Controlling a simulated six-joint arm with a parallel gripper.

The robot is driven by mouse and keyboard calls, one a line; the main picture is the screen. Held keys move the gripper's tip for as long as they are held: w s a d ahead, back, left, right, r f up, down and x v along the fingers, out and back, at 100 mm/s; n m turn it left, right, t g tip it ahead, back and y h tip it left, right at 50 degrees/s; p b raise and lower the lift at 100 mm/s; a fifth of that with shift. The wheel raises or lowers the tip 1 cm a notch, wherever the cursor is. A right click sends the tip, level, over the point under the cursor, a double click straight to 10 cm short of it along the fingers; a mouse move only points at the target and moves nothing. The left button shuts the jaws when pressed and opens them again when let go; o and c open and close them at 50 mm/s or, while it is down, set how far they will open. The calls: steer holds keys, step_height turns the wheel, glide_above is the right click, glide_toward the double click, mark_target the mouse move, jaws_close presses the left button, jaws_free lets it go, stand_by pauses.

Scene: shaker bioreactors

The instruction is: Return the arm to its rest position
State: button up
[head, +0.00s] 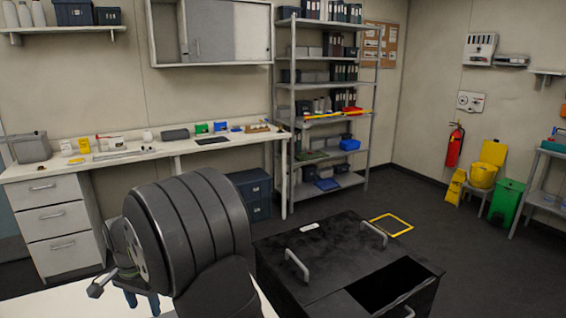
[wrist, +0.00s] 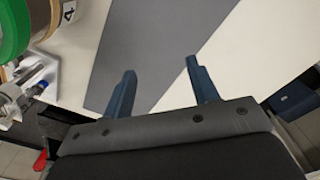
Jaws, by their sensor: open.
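My gripper (wrist: 160,66) shows in the wrist view with its two blue fingers spread apart and nothing between them. It is over a white table top (wrist: 262,50) with a flat grey sheet (wrist: 150,45) on it. In the head view my dark arm fills the lower left middle. Blue finger-like parts show low behind it, and the rest of my gripper is hidden by the arm.
In the wrist view, a green-rimmed vessel (wrist: 14,28) and a metal fitting (wrist: 25,85) are close at left.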

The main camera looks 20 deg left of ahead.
steer(key=w+d+f, duration=0.3)
steer(key=w+d, duration=1.1)
steer(key=w, duration=0.1)
steer(key=w+d+f, duration=0.1)
steer(key=w+d, duration=0.3)
steer(key=d, duration=0.5)
steer(key=w+d+f, duration=0.1)
steer(key=w+d, duration=0.2)
steer(key=d, duration=0.7)
steer(key=shift+w+d+f, duration=0.3)
steer(key=shift+w+f, duration=0.05)
steer(key=shift+f, duration=0.05)
